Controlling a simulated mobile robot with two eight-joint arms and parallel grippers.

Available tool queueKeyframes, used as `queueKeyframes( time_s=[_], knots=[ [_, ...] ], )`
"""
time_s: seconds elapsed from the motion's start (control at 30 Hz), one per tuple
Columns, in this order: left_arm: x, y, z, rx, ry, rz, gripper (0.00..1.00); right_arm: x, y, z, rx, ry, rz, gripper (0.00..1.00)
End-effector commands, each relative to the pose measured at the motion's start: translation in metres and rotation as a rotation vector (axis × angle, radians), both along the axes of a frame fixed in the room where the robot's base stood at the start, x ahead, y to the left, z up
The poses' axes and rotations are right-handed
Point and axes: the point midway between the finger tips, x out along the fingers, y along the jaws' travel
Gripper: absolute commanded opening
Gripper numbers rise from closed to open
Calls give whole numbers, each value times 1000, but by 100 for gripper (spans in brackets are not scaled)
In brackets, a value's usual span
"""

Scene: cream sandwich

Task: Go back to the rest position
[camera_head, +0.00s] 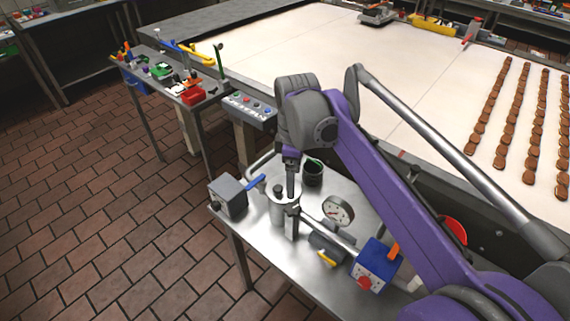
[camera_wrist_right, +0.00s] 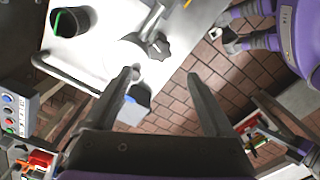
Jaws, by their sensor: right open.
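My right arm (camera_head: 400,180) is purple and grey and reaches in from the right in the head view. Its gripper (camera_head: 291,200) points down over a small metal table (camera_head: 265,235), in front of a steel cylinder machine (camera_head: 278,212). In the right wrist view the right gripper (camera_wrist_right: 162,76) has its two dark fingers spread apart, with nothing between them. Whether a finger touches the machine I cannot tell. My left gripper does not show in the head view. Purple parts of mine show at the right edge of the wrist view.
The table bears a grey box (camera_head: 228,197), a black cup (camera_head: 313,172), a gauge (camera_head: 338,210) and a blue box with a red button (camera_head: 374,265). A white conveyor (camera_head: 330,60) with rows of brown biscuits (camera_head: 500,110) lies behind. A tool bench (camera_head: 150,62) stands left. Open tiled floor (camera_head: 90,200) lies left.

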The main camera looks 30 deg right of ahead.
Motion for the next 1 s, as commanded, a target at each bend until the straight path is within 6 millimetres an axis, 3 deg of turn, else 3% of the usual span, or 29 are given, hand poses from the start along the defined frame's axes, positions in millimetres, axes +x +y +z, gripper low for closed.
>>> queueKeyframes(
  time_s=[0.23,0.37,0.7,0.83,1.0],
  knots=[
    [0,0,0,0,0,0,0,-3,2,-2,-1,-9,-16,88],
    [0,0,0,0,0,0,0,-22,14,-15,-5,-66,-120,88],
    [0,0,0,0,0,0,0,-117,57,-101,103,-345,-652,88],
    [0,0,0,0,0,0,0,-141,65,-128,167,-409,-792,88],
    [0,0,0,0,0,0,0,-153,69,-143,210,-441,-873,88]
  ],
)
